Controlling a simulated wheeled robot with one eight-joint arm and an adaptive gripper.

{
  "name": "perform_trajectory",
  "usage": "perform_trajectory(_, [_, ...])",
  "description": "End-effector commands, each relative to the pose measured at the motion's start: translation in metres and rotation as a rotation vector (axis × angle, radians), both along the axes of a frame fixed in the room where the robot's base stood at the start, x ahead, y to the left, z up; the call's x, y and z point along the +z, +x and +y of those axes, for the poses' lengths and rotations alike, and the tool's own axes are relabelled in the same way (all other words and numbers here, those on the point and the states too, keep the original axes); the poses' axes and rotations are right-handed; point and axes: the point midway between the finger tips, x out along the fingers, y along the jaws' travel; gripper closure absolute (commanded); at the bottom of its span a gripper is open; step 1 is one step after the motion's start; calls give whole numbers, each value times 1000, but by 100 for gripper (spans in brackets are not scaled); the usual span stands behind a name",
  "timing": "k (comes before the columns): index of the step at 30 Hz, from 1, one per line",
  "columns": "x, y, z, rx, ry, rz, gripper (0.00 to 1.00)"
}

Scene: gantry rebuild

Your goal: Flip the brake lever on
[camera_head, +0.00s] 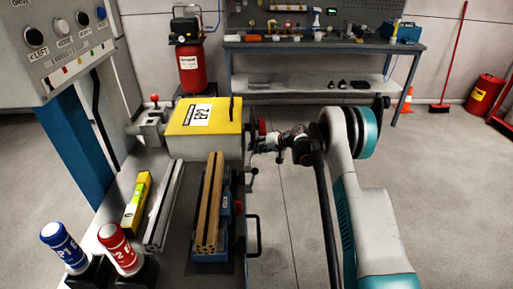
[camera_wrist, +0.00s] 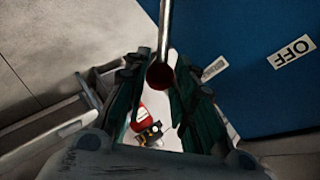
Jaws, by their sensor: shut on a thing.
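The brake lever shows in the wrist view as a thin metal rod (camera_wrist: 165,28) with a dark red ball knob (camera_wrist: 160,75) at its end. The knob sits between the dark green fingers of my gripper (camera_wrist: 159,82), which is shut on the lever; the exact contact is hard to see. An OFF label (camera_wrist: 292,52) is on the blue panel beside the lever, and a smaller label (camera_wrist: 213,68) lies closer to the knob, its text unreadable. In the head view my gripper (camera_head: 262,144) is at the right side of the yellow housing, and the lever cannot be made out clearly.
The yellow housing (camera_head: 203,116) stands on the bench.

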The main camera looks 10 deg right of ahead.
Motion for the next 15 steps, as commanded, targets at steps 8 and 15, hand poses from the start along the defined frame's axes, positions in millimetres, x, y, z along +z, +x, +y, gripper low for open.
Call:
perform_trajectory(8, [-1,1,-1,-2,2,13,100])
perform_trajectory(15, [-1,1,-1,-2,1,12,67])
